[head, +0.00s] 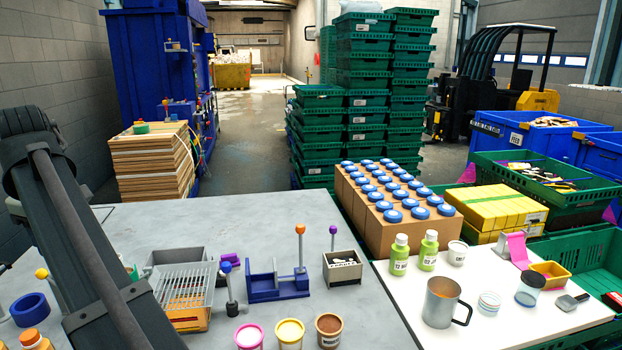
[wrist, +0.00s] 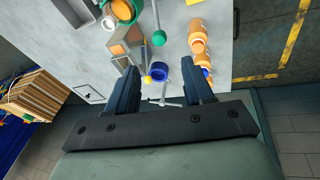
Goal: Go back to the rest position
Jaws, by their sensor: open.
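My gripper (wrist: 160,88) shows in the wrist view with its two dark fingers spread wide apart. It is open, with nothing held between the fingers. It hangs above the edge of the grey table (wrist: 217,20). A blue ring (wrist: 161,70) and a yellow ball-topped lever (wrist: 147,79) show between and beyond the fingers. Orange jars (wrist: 196,38) stand to the right of them. In the head view my arm crosses the left side, and the gripper itself is out of sight there.
The grey table (head: 235,222) holds a wire rack (head: 184,287), a blue fixture (head: 277,285) and several open tubs (head: 289,332). The white table (head: 400,285) holds green bottles (head: 400,255) and a metal mug (head: 441,302). A cardboard stack (wrist: 38,95) stands at left in the wrist view.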

